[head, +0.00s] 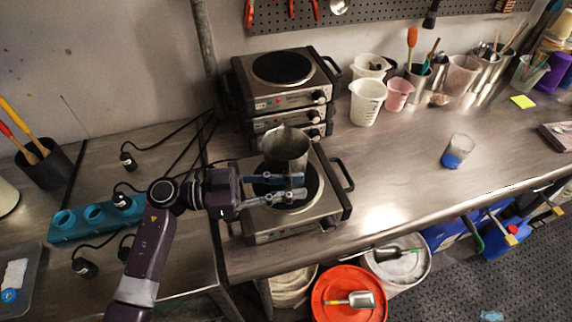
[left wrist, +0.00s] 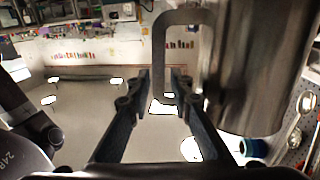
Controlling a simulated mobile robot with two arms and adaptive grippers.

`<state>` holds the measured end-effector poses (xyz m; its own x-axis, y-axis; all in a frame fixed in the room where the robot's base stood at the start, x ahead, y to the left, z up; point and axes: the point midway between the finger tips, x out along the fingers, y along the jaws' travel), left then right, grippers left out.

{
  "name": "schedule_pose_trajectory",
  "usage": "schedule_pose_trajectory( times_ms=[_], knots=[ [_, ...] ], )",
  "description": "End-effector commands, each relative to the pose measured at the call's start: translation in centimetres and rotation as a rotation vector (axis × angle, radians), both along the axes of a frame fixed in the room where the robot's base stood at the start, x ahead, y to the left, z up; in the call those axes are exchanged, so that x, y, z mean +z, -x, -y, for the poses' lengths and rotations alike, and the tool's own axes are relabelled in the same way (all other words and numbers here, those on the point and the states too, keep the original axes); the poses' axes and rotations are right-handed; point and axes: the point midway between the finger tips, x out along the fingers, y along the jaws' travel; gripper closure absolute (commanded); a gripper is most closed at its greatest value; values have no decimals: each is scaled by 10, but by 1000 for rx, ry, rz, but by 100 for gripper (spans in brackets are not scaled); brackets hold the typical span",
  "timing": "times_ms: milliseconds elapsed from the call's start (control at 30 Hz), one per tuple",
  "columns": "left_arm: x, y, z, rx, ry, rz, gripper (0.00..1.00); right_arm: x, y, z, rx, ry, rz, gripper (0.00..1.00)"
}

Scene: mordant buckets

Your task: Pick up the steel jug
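The steel jug (head: 287,146) stands on the front single hot plate (head: 278,228), just behind my left gripper in the head view. Its lower part is partly hidden by the gripper. My left gripper (head: 303,186) reaches in from the left, with its two fingers apart. In the left wrist view the jug body (left wrist: 250,70) fills the right side. Its squared handle (left wrist: 159,48) comes down between the two fingertips (left wrist: 160,78). A gap shows beside the handle, so the fingers are around it, not closed on it. My right gripper is not in view.
Stacked hot plates (head: 284,98) stand directly behind the jug. A white beaker (head: 366,103) and pink cup (head: 398,94) are to their right. A glass with blue liquid (head: 457,151) stands farther right. The bench front between is clear. A blue rack (head: 97,218) and cables lie left.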

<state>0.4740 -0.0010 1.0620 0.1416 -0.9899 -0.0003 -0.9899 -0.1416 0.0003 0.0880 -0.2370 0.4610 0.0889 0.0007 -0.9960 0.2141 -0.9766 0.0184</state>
Motion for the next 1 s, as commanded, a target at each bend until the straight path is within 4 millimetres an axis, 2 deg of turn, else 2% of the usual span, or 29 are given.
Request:
schedule_pose_trajectory(
  times_ms=[33, 167, 1000],
  knots=[
    [0, 0, 0, 0, 0, 0, 88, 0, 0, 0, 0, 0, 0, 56],
    [0, 0, 0, 0, 0, 0, 100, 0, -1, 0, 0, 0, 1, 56],
    [4, -1, 0, 1, 4, 7, 100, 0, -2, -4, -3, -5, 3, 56]
  ],
)
